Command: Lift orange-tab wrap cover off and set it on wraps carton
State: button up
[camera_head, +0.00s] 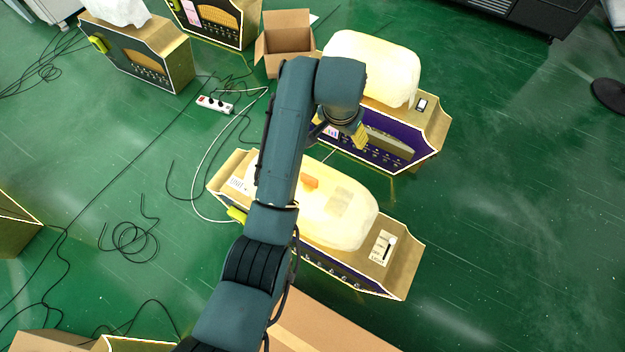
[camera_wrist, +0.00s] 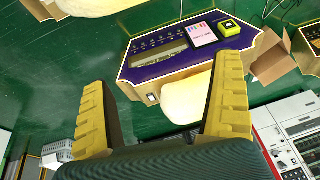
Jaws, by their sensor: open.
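The pale, translucent wrap cover (camera_head: 345,222) with the orange tab (camera_head: 310,181) lies over the near gold-and-purple machine in the middle of the head view. My arm hides its left part. My gripper (camera_head: 358,137) is beyond this cover, by the front of the second machine, with its yellow fingers apart. In the wrist view my gripper (camera_wrist: 162,75) is open, with nothing held between its fingers. A closed cardboard carton (camera_head: 325,328) is at the bottom of the head view, and an open, empty-looking carton (camera_head: 290,35) is at the top. I cannot tell which is the wraps carton.
The second machine (camera_head: 425,150) carries another pale wrap (camera_head: 375,65); in the wrist view its purple panel (camera_wrist: 185,50) faces me. A power strip (camera_head: 214,104) and loose cables (camera_head: 130,235) lie on the green floor. Floor at the right is mostly clear.

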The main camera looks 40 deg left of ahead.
jog(key=s+a+f+g+h, duration=0.2)
jog(key=s+a+f+g, duration=0.1)
jog(key=s+f, duration=0.3)
jog(key=b, duration=0.4)
send_over(309, 184)
jog(key=shift+n, duration=0.3)
jog(key=f, duration=0.6)
jog(key=a+f, duration=0.1)
jog(key=f, duration=0.2)
jog(key=shift+w+f, duration=0.2)
jog(key=shift+w, duration=0.15)
jog(key=f+b, duration=0.1)
jog(key=f, duration=0.1)
jog(key=f+b, duration=0.2)
jog(key=f, duration=0.1)
jog(key=shift+s+d+f, duration=0.1)
jog(key=shift+d+f, duration=0.2)
jog(key=shift+f, duration=0.05)
jog(key=shift+r, duration=0.1)
jog(key=shift+c, duration=0.2)
jog(key=c, duration=1.3)
jog(key=shift+c, duration=0.3)
